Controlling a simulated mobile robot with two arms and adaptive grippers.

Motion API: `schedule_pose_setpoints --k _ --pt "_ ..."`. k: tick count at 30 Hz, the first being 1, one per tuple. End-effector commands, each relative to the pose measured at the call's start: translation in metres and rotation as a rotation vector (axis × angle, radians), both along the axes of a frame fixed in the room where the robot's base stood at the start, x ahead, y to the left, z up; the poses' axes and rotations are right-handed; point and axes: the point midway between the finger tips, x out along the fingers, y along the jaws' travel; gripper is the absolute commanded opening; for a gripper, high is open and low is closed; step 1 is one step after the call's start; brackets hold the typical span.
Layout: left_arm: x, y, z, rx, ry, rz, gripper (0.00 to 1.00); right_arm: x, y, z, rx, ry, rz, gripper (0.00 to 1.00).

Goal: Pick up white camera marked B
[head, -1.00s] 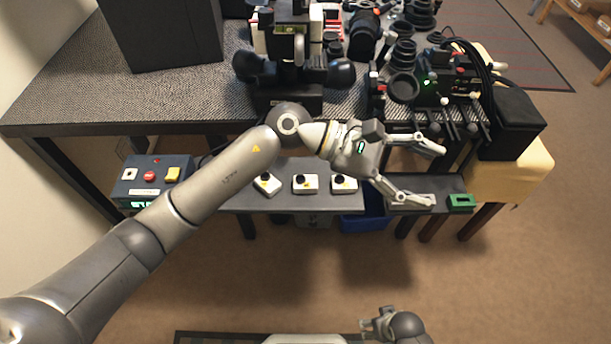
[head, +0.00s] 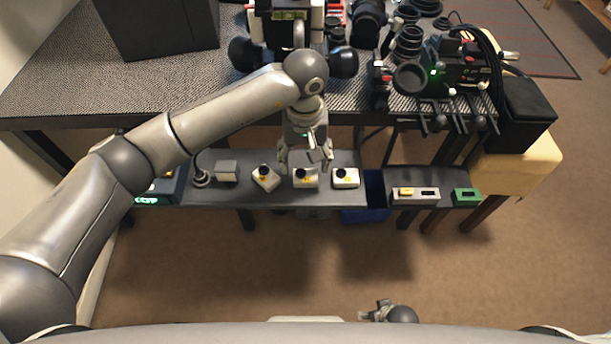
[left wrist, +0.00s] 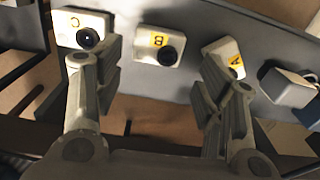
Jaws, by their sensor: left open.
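Three small white cameras with black lenses and yellow labels lie in a row on the grey shelf. The white camera marked B (head: 305,179) is the middle one. In the left wrist view, camera B (left wrist: 158,42) lies ahead, between my fingers and apart from them, its letter upside down. Camera A (head: 266,179) is left of it in the head view, and camera C (head: 346,178) right. My left gripper (head: 305,156) is open and empty, just behind and above camera B. My right gripper (head: 378,309) is small at the bottom edge; its jaws are unclear.
The dark workbench (head: 60,95) overhangs behind the shelf (head: 225,192). A grey block (head: 227,171) stands left of camera A. A blue bin (head: 375,190) is right of camera C, then a tray module (head: 415,195) and a green part (head: 466,196). The floor in front is clear.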

Motion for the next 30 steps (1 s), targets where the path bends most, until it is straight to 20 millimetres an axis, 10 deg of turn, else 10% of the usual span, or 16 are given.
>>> schedule_pose_setpoints --k 21,30 --pt "0.001 -0.002 -0.055 -0.003 -0.001 0.000 0.64 0.003 0.000 0.002 0.000 -0.004 0.000 0.75" --pt "0.000 -0.002 -0.055 -0.003 0.000 0.001 0.28 0.002 -0.001 0.002 -0.001 -0.002 0.000 0.75"
